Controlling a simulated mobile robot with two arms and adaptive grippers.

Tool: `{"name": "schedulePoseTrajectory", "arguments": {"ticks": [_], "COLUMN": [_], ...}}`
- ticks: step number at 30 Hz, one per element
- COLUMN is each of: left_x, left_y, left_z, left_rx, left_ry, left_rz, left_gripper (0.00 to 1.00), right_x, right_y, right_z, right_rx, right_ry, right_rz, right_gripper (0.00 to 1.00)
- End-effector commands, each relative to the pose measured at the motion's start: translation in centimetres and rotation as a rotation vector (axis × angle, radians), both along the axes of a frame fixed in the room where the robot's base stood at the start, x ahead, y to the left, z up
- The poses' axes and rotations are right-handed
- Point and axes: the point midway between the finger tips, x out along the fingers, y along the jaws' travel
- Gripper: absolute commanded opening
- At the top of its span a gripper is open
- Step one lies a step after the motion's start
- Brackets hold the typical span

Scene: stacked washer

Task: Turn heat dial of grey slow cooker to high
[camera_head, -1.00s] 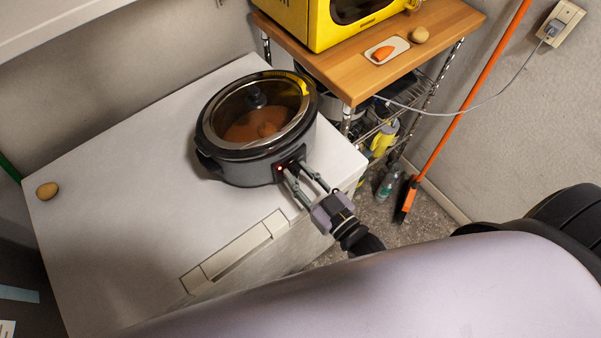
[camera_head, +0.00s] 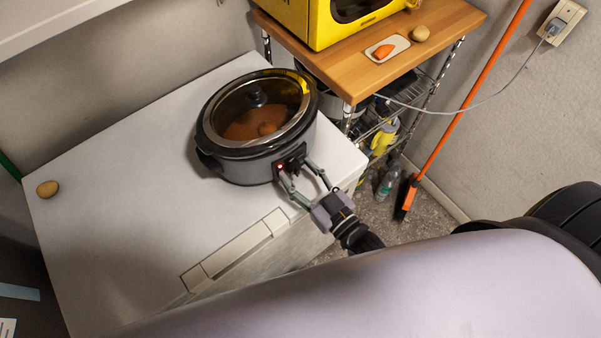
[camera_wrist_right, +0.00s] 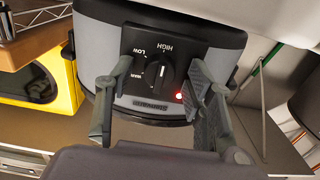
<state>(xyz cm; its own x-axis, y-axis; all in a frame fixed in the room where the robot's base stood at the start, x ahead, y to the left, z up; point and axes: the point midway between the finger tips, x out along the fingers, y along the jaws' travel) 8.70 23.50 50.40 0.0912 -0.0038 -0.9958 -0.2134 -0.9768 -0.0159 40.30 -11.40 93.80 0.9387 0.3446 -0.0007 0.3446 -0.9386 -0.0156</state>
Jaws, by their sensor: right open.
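The grey slow cooker (camera_head: 247,170) stands on the white washer top, with its glass lid on and orange food inside. Its heat dial (camera_wrist_right: 159,73) is black, on the front panel with HIGH, LOW and WARM marks. The dial's white line points up, roughly toward HIGH. A red light (camera_wrist_right: 180,96) glows at the panel's lower right. My right gripper (camera_head: 300,172) is at the cooker's front. In the right wrist view its open fingers (camera_wrist_right: 155,92) stand on either side of the dial, apart from it. My left gripper is not in view.
The washer top (camera_head: 110,190) is mostly clear left of the cooker, with a potato (camera_head: 47,189) at its far left. A wooden-topped cart (camera_head: 440,40) bearing a yellow microwave (camera_head: 330,22) stands behind right. An orange-handled broom (camera_head: 455,120) leans at right.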

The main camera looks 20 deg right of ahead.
Motion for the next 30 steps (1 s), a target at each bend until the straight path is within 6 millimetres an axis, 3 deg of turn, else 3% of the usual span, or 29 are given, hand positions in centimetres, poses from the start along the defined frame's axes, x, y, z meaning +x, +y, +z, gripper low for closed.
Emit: {"name": "schedulePoseTrajectory", "arguments": {"ticks": [7, 21, 30], "left_x": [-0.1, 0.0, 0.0], "left_y": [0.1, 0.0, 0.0], "left_z": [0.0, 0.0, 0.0], "left_rx": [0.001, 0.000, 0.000], "left_ry": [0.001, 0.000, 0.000], "left_rz": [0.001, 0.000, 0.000], "left_gripper": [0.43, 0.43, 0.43], "right_x": [-1.6, -10.1, -11.3], "right_y": [-0.6, -3.7, -4.2], "right_z": [-0.1, -0.1, 0.0], "right_rx": [-0.001, -0.001, 0.000], "right_ry": [0.004, 0.003, 0.000], "right_rz": [0.000, 0.001, 0.000], "right_gripper": [0.48, 0.48, 0.48]}}
